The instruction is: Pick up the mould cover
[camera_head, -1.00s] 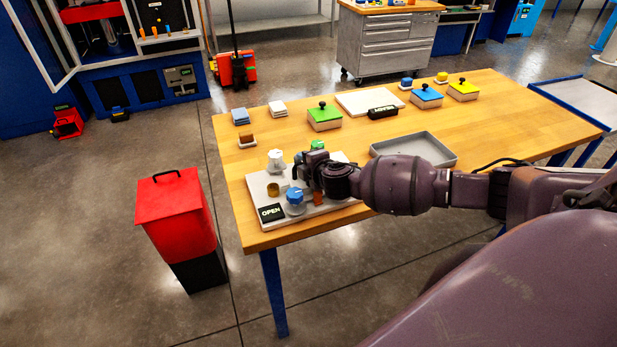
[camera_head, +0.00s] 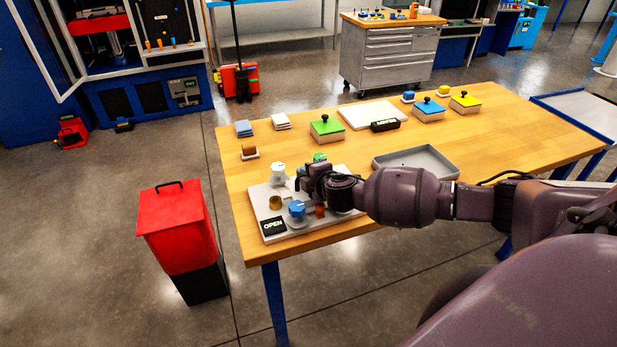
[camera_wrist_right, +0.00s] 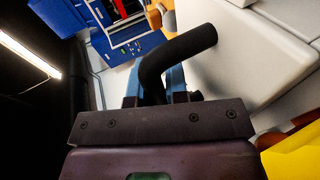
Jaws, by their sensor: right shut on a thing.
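My right gripper (camera_head: 306,180) is over the pale board (camera_head: 262,194) at the left end of the wooden table. In the right wrist view its fingers (camera_wrist_right: 163,92) are closed on a thick black bent handle (camera_wrist_right: 185,45). A pale rounded slab (camera_wrist_right: 245,70) lies behind the handle; I cannot tell whether they are joined. I cannot single out the mould cover with certainty, and my gripper and arm hide part of the board. Green (camera_head: 326,128), blue (camera_head: 428,109) and yellow (camera_head: 465,101) lids with black knobs sit on boxes further back. My left gripper is not in view.
On the board stand a white knob (camera_head: 278,173), a blue knob (camera_head: 297,209) and an OPEN sign (camera_head: 273,226). A grey tray (camera_head: 447,171) lies right of my gripper. A red bin (camera_head: 178,230) stands left of the table. Bare tabletop lies at the right.

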